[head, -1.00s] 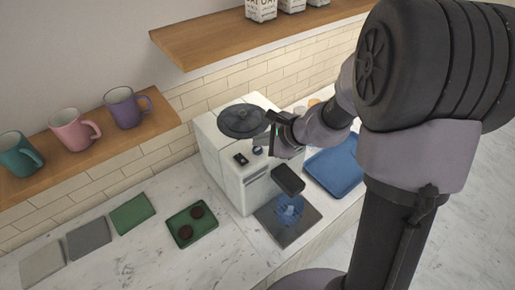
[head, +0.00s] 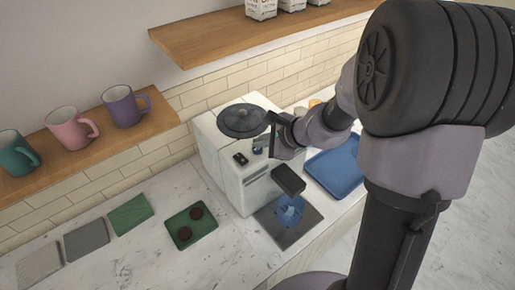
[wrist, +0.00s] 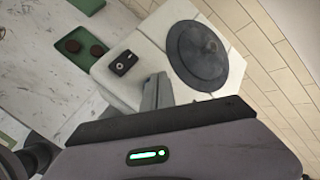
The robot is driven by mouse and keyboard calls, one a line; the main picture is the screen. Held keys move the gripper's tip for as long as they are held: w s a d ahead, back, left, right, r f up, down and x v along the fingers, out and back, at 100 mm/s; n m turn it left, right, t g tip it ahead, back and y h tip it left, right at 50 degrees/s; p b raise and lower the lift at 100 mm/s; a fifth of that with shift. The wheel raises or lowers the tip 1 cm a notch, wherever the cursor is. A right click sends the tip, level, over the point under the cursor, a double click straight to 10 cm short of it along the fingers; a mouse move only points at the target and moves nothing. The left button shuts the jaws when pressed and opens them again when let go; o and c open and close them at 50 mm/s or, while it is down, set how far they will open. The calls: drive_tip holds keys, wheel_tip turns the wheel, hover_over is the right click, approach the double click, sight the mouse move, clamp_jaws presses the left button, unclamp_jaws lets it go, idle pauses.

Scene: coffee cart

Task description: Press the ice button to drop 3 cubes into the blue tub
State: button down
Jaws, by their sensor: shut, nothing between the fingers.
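The white ice machine (head: 238,190) stands on the counter with a round dark lid on top. A small black panel with a pale round button (head: 240,159) is on its top; the button also shows in the wrist view (wrist: 122,64). The blue tub (head: 291,209) stands on a dark drip tray (head: 272,225) below the black spout (head: 288,179); its contents are too small to tell. My gripper (head: 258,150) is shut and empty over the machine's top, to the right of the button panel and apart from it. Its fingers show in the wrist view (wrist: 158,90).
A blue tray (head: 338,172) lies right of the machine. A green tray (head: 191,227) with two dark round pieces lies to its left, beside several flat coloured mats (head: 130,215). Mugs (head: 125,108) stand on the left shelf; a higher wooden shelf (head: 240,35) is behind.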

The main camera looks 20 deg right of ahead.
sight(260, 150)
drive_tip(key=shift+f+b, duration=0.5)
drive_tip(key=shift+b, duration=0.1)
idle(0.4)
drive_tip(key=shift+r, duration=0.15)
drive_tip(key=shift+r+p, duration=0.7)
drive_tip(key=shift+r, duration=0.1)
wheel_tip(260, 150, up, 5)
drive_tip(key=p, duration=0.4)
drive_tip(key=shift+r, duration=0.1)
idle(0.5)
